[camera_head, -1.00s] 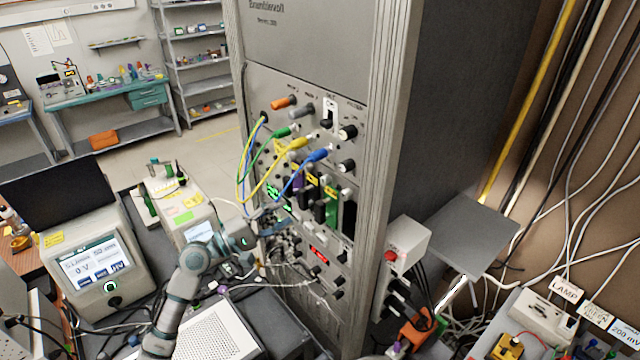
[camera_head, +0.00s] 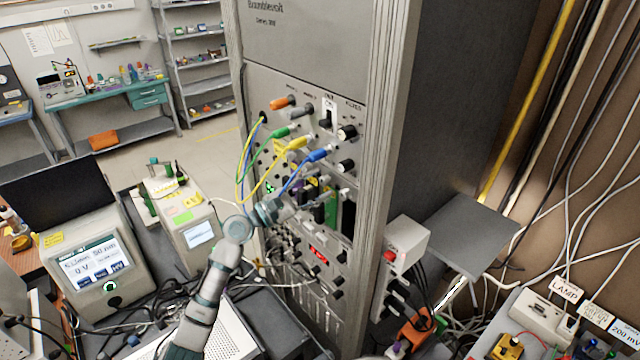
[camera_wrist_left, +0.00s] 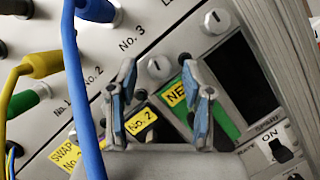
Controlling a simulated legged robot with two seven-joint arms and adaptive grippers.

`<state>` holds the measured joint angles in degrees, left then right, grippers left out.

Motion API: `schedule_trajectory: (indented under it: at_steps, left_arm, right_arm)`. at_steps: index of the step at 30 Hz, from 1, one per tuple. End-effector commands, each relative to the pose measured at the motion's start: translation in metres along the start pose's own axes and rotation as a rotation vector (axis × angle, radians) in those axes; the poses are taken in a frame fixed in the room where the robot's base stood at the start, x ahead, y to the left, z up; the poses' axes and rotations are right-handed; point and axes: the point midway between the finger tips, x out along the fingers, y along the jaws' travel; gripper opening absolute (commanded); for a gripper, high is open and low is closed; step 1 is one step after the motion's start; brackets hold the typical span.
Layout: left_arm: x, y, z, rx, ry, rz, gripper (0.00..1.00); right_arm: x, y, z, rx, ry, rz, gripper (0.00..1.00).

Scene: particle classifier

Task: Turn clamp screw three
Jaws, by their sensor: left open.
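My left gripper (camera_head: 308,205) is at the front of the grey rack panel (camera_head: 338,95), by the row of labelled modules. In the left wrist view the gripper (camera_wrist_left: 160,85) is open, with its two blue-padded fingers apart and nothing visible between them in contact. A small round slotted screw (camera_wrist_left: 158,67) shows between and beyond the fingertips, just right of the "No. 3" label (camera_wrist_left: 132,45). A module labelled "No. 2" (camera_wrist_left: 141,121) and a green one labelled "NE..." (camera_wrist_left: 176,94) lie below it, partly hidden by the fingers. My right gripper is not in view.
Blue (camera_wrist_left: 73,80) and yellow (camera_wrist_left: 35,65) cables hang close on the left of my gripper. A dark screen opening (camera_wrist_left: 238,75) and an "ON" switch (camera_wrist_left: 278,150) are to its right. A grey shelf (camera_head: 462,232) juts from the rack's side.

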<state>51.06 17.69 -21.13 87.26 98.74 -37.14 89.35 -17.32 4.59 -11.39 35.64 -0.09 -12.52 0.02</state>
Motion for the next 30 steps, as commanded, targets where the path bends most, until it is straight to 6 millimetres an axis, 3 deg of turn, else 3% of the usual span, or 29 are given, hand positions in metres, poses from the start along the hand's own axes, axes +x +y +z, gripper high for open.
schedule_trajectory:
  at_steps: [11, 18, 30]
  left_arm:
    - [0.0093, -0.0001, 0.0, 0.001, 0.001, 0.0, 0.5]
    - [0.009, -0.0001, -0.0002, 0.001, 0.001, 0.0, 0.0]
    - [0.0091, 0.0009, -0.0002, 0.048, 0.001, -0.018, 0.0]
  right_arm:
    - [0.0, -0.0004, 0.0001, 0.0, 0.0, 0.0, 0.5]
    - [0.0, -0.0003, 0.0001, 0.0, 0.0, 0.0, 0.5]
    - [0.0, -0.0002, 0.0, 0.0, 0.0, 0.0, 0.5]
